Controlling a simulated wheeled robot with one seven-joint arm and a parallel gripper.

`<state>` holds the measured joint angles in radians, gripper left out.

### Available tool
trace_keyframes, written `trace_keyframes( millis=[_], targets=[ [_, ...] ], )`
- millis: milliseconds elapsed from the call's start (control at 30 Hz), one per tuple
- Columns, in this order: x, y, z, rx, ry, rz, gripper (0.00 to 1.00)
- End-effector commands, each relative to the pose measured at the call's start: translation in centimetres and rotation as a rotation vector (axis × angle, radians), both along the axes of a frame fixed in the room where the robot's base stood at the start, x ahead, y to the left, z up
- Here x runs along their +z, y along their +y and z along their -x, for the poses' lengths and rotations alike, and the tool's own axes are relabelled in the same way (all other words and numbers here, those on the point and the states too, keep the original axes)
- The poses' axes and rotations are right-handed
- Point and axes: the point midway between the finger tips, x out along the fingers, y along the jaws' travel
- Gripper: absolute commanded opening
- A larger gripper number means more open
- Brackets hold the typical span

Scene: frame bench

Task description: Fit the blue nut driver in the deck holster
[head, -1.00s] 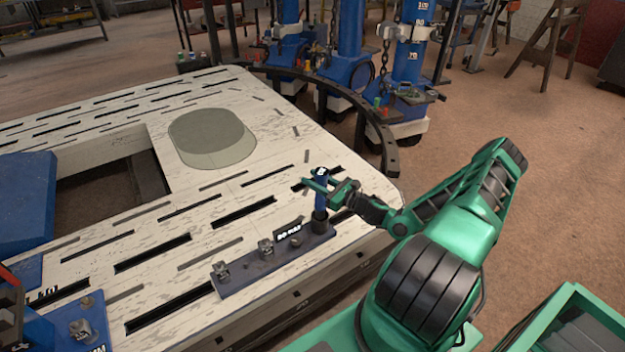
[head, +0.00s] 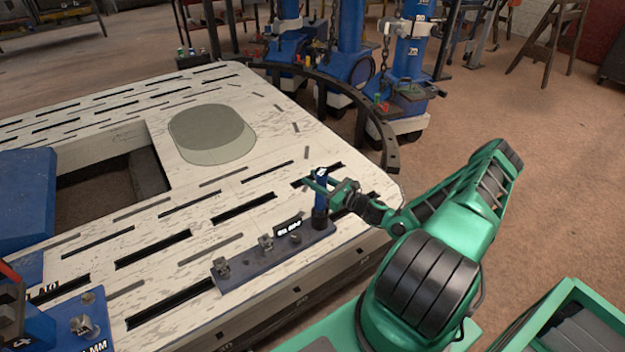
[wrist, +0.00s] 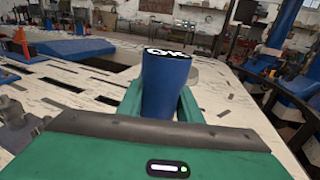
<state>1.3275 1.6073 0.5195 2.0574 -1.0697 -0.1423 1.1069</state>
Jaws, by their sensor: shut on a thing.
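The blue nut driver (head: 321,185) stands upright at the far right end of a dark holster rail (head: 262,262) on the deck's front edge. Its lower end is at a dark round socket (head: 319,219); I cannot tell how deep it sits. My gripper (head: 319,184) is shut on the driver's blue handle from the right. In the wrist view the blue handle (wrist: 165,85) with a marked black top rises between my green fingers (wrist: 162,103). The driver's lower part is hidden there.
The slotted white deck (head: 110,212) has a square opening and a grey-green oval pad (head: 212,135). Metal clips (head: 265,243) and a black label (head: 288,226) sit along the rail. A curved dark rail (head: 375,125) runs behind the deck. A green bin (head: 560,325) stands at lower right.

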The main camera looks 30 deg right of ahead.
Motion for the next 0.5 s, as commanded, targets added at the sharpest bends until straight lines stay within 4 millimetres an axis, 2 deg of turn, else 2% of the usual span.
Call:
trace_keyframes(
  millis=[500],
  targets=[
    [-0.88,0.02,-0.03,0.000,-0.003,-0.001,0.00]
  ],
)
